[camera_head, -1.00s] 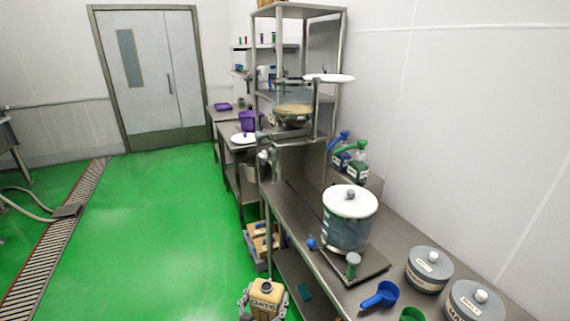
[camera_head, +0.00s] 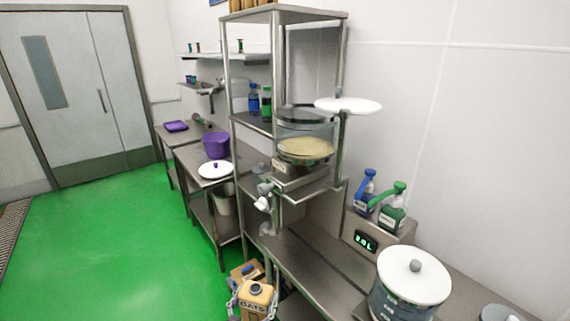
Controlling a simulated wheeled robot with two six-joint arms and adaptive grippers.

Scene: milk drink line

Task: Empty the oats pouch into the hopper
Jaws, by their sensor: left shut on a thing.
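The oats pouch (camera_head: 257,298), tan with a dark cap and an "OATS" label, is upright at the bottom edge, its lower part cut off. My left gripper (camera_head: 252,305) is shut on it, with a grey finger on each side. The likely hopper is a clear round vessel (camera_head: 318,133) with beige contents, on a steel stand above the bench. The pouch is apart from it, lower and nearer to me. A white disc lid (camera_head: 348,105) sits on a post to the vessel's right. My right gripper is out of view.
A steel bench (camera_head: 318,258) runs along the right, with a white-lidded clear tank (camera_head: 382,296) near me. Blue (camera_head: 364,192) and green (camera_head: 393,213) bottles stand by the wall. A purple bucket (camera_head: 215,146) stands farther back. Green floor at left is clear.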

